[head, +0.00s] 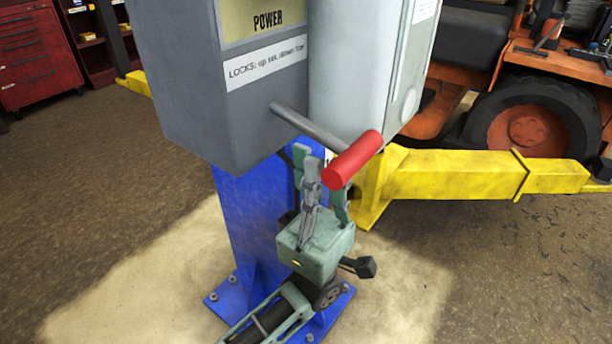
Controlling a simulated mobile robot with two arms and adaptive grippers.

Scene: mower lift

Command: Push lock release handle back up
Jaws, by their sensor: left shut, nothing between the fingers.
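The lock release handle is a grey rod with a red cylindrical grip (354,160). It sticks out from the front of the grey control box (185,80), angled down to the right in the head view. A label (265,63) above the rod reads "LOCKS: up set, down", and its last word is hard to read. My left gripper (320,168) is green-grey, points upward and is shut and empty. It is just below the rod and left of the red grip, which hides part of its fingers. I cannot tell whether it touches the handle. My right gripper is out of view.
A blue post (240,220) bolted to the floor stands under the box. A white-grey cabinet (355,75) adjoins the box on the right. A yellow lift arm (460,175) extends right, near an orange mower (525,125). Red tool drawers (35,55) stand far left. The left floor is clear.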

